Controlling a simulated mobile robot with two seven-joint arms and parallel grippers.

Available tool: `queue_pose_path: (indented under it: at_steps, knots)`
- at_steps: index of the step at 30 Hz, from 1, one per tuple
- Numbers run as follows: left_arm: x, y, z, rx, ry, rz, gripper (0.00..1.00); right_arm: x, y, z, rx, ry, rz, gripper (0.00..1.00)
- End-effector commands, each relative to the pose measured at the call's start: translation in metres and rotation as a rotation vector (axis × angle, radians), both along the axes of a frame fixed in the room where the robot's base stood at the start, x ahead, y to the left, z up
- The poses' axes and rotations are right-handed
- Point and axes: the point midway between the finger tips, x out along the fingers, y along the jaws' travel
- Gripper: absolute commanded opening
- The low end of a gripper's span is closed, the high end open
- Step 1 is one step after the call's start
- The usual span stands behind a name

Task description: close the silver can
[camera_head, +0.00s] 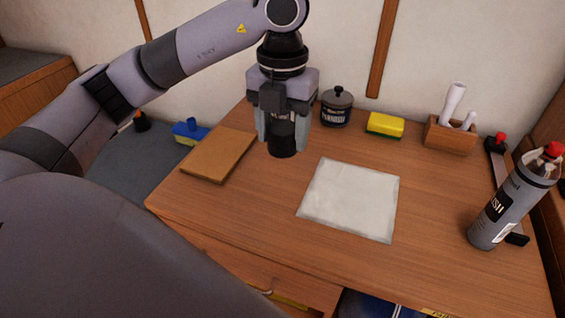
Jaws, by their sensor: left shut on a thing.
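My left gripper (283,132) is shut on a small dark can (283,150) with a label. It holds this can upright above the back of the wooden table, and the fingers hide its sides and top. A small dark grey pot (336,112) with a lid and knob stands behind and to the right. A larger silver-grey can (497,212) with a dark label and a red top (553,149) stands at the right end. I cannot tell for certain which one is the silver can. My right gripper is not in view.
A pale square sheet (350,200) lies mid-table on the wooden table (240,225). A brown board (217,155) lies at the left. A yellow sponge (385,125) and a wooden holder (449,134) with white tools stand at the back. A red-and-black tool (496,150) lies near the right edge.

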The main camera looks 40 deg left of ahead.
Motion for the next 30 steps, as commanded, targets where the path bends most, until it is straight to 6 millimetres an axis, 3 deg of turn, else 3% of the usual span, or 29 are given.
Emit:
queue_pose_path:
  at_steps: [1,3,10,17,28,30]
  knots:
    - [0.001,0.000,0.018,0.001,-0.005,0.002,0.26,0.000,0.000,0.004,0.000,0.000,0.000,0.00]
    - [0.001,0.001,0.033,0.003,-0.002,0.002,0.26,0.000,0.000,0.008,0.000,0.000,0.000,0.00]
    - [0.000,0.001,0.063,0.002,-0.001,0.003,0.26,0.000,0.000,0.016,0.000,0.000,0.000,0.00]
    - [0.000,0.000,0.073,0.001,0.002,0.002,0.26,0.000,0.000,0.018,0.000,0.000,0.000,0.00]
    - [0.000,0.000,0.074,0.001,0.002,0.002,0.26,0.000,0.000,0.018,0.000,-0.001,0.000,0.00]
    - [0.000,0.000,0.074,0.001,0.002,0.002,0.26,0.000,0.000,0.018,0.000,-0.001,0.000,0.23]
